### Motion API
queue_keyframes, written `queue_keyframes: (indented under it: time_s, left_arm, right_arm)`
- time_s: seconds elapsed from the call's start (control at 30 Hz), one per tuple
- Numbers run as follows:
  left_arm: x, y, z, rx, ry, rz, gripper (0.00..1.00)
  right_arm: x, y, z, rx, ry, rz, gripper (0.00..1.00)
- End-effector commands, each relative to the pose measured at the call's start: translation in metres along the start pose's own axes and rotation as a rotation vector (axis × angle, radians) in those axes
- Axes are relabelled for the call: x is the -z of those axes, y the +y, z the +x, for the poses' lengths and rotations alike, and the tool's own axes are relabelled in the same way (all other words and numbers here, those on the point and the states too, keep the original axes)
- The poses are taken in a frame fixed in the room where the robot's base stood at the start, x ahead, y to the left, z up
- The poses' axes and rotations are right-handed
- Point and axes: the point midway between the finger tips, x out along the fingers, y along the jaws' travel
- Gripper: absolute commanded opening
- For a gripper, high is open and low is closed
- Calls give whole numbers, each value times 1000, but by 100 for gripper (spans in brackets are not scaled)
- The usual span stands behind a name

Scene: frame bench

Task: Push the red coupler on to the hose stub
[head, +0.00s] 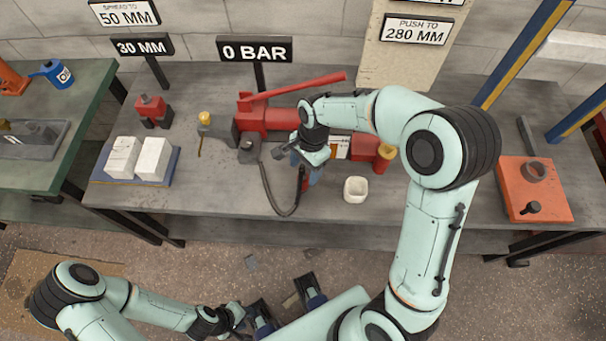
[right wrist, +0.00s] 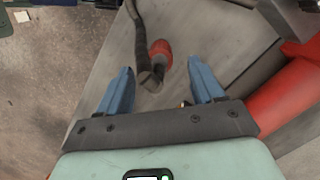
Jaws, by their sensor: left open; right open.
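The red coupler (right wrist: 160,50) shows in the right wrist view as a short red piece with a dark end, ahead of and between my right fingertips (right wrist: 159,68). In the head view the red coupler (head: 303,182) is partly hidden by my right gripper (head: 306,176). That gripper is open, with blue fingers apart and pointing down over the bench. A black hose (head: 268,190) loops on the bench top and its end (right wrist: 150,77) lies close to the coupler; I cannot tell whether they touch. The hose stub is not clearly distinguishable. My left gripper (head: 287,306) is open and empty, low in front of the bench.
A red pump (head: 265,119) with a long handle stands behind my right gripper under the 0 BAR sign (head: 255,50). A white cup (head: 356,190) stands to the right. White blocks (head: 153,159) sit on a tray at left. An orange plate (head: 532,195) lies far right.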

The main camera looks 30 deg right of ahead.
Motion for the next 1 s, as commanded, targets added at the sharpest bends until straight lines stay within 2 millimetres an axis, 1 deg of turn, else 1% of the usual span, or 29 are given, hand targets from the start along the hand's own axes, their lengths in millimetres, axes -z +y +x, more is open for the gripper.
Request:
queue_keyframes:
  time_s: [0.03,0.2,0.3,0.4,0.53,1.0]
  left_arm:
    - [0,1,-3,0,1,0,43]
    - [1,3,-8,-1,3,1,43]
    - [1,4,-10,-1,4,1,43]
    - [1,4,-11,-1,4,1,43]
    - [1,4,-11,-1,4,2,43]
    - [1,4,-11,-1,4,1,43]
  right_arm:
    - [0,-1,-15,6,1,-1,67]
    - [0,-1,-49,4,1,0,67]
    - [0,-1,-63,3,1,-1,67]
    - [0,-1,-72,1,1,-1,67]
    - [0,0,-76,-1,0,-1,67]
    - [0,0,-76,-1,0,-1,67]
